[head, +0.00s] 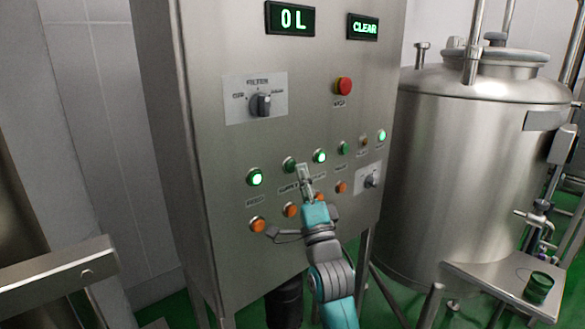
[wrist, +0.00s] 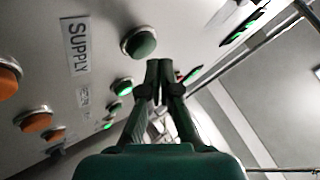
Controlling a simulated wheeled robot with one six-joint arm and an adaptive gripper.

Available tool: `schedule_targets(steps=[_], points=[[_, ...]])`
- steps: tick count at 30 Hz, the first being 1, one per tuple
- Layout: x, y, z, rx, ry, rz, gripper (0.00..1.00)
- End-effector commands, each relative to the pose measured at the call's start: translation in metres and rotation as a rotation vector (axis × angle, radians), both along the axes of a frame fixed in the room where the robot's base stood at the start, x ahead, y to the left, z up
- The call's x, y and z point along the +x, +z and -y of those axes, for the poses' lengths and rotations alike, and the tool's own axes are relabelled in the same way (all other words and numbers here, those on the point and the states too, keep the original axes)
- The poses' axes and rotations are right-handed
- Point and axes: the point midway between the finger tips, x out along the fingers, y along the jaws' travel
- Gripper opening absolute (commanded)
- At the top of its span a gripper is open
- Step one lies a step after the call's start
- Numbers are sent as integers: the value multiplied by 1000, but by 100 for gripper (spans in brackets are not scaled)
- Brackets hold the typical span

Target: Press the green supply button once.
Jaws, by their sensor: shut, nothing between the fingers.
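The green supply button (wrist: 138,42) is a round, unlit dome in a metal ring, next to the label "SUPPLY" (wrist: 76,46) in the wrist view. In the head view it appears to be the dark green button (head: 289,163), second from left in the upper row. My gripper (head: 302,168) is shut and empty, its fingertips just right of that button in the picture. In the wrist view the fingertips (wrist: 159,63) are close beside the button; I cannot tell whether they touch the panel.
A lit green button (head: 255,177) is to the left and another lit one (head: 320,156) to the right. Orange buttons (head: 290,210) form the row below. A red button (head: 344,86), a selector knob (head: 261,104) and displays reading "0 L" (head: 291,19) and "CLEAR" (head: 363,27) are above.

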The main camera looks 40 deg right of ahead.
Motion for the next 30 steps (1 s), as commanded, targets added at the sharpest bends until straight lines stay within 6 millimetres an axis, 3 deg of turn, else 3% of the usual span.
schedule_targets(steps=[30], points=[[11,0,0,1,1,0,0]])
